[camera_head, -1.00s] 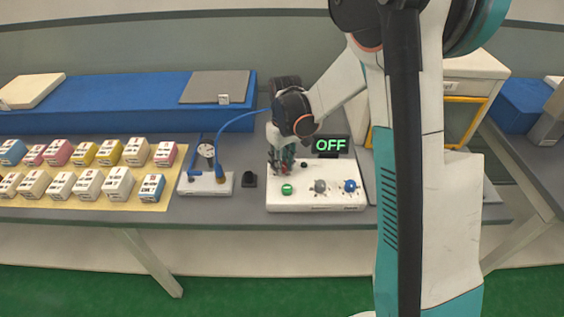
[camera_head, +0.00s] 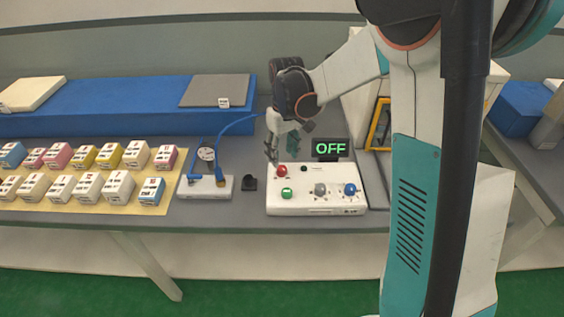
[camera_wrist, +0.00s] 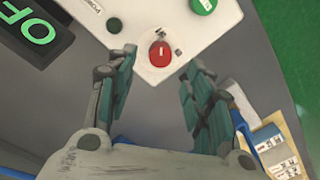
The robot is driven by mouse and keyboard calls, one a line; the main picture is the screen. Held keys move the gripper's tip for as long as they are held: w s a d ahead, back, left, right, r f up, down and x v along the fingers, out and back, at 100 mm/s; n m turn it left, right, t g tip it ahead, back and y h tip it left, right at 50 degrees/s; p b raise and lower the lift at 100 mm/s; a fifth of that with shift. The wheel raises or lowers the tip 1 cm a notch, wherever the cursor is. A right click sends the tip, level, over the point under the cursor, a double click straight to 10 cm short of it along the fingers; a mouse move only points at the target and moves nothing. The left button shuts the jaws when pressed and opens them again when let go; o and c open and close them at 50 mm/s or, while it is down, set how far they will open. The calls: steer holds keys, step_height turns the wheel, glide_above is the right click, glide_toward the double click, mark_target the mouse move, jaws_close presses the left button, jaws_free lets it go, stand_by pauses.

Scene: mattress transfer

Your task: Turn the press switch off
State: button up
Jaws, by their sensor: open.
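The white switch box (camera_head: 318,208) stands on the grey table. A red button (camera_head: 282,171) is at its back left corner, with a green button (camera_head: 287,193) in front of it. A black display (camera_head: 331,149) behind the box reads OFF in green. My gripper (camera_head: 284,152) is open and empty, just behind and above the red button. In the wrist view the red button (camera_wrist: 160,54) lies ahead, between and beyond the two open fingers (camera_wrist: 155,85). The green button (camera_wrist: 203,5) and part of the display (camera_wrist: 35,32) also show there.
A grey knob (camera_head: 320,189) and a blue knob (camera_head: 350,189) sit on the box's front. A gauge stand with a blue hose (camera_head: 206,186) and a small black block (camera_head: 249,183) are to the left. Several small cartons (camera_head: 87,187) lie on a yellow mat further left.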

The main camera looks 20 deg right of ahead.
mark_target(283, 168)
step_height(283, 168, up, 6)
steer(key=shift+r, duration=0.2)
steer(key=shift+d, duration=0.1)
stand_by(0.3)
steer(key=s+r+m+t, duration=0.2)
steer(key=s+r+t, duration=0.1)
steer(key=s+r, duration=0.65)
steer(key=s+f+m+t, duration=0.1)
steer(key=s+t, duration=0.3)
steer(key=s, duration=0.9)
steer(key=shift+s+a+f, duration=0.25)
steer(key=shift+s+f, duration=0.1)
steer(key=shift+f, duration=0.35)
